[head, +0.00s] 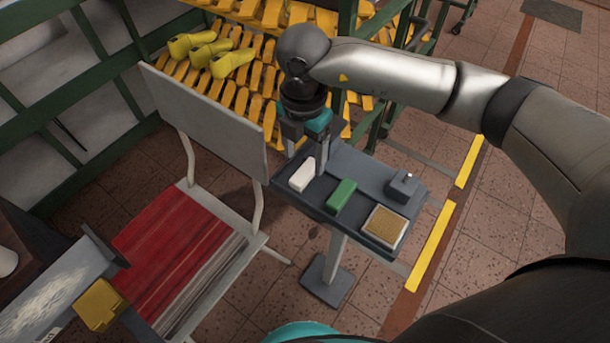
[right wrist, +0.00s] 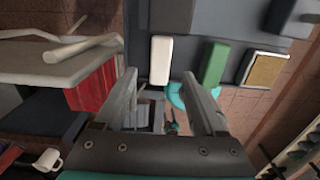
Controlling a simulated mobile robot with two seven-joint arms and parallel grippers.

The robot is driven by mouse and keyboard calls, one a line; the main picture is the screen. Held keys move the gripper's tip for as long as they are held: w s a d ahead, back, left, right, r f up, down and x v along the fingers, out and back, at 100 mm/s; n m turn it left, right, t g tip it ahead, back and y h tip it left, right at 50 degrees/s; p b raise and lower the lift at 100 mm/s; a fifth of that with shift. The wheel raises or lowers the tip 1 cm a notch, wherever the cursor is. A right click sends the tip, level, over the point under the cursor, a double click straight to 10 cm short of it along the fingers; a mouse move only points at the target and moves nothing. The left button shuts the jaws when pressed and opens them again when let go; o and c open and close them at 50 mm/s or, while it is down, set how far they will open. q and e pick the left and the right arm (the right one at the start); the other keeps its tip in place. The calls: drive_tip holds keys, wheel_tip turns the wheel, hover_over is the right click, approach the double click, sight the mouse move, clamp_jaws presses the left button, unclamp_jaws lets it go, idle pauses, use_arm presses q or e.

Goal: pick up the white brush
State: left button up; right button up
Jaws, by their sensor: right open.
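The white brush (head: 302,174) lies on a small dark grey stand (head: 345,165), near its left edge. In the right wrist view the white brush (right wrist: 161,60) shows as a pale upright block just beyond the fingertips, between their lines. My right gripper (head: 306,158) is open and empty, pointing down beside the white brush at the back of the stand. Its two spread fingers (right wrist: 159,85) also show in the right wrist view. I cannot tell its exact height above the stand. My left gripper is not in view.
A green brush (head: 341,195) lies just right of the white one. A tan-topped block (head: 384,226) and a grey block (head: 404,186) are farther right. A grey panel (head: 205,120) stands close left of my right gripper. Racks of yellow lasts (head: 210,55) stand behind.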

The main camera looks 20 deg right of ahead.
sight(305, 171)
wheel_tip(305, 171, down, 5)
drive_tip(key=shift+d+r+b, duration=0.1)
drive_tip(key=shift+d+b, duration=0.05)
drive_tip(key=shift+b, duration=0.4)
drive_tip(key=shift+f, duration=0.55)
drive_tip(key=c, duration=0.4)
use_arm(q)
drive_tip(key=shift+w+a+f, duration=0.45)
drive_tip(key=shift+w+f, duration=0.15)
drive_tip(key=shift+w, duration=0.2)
use_arm(e)
clamp_jaws()
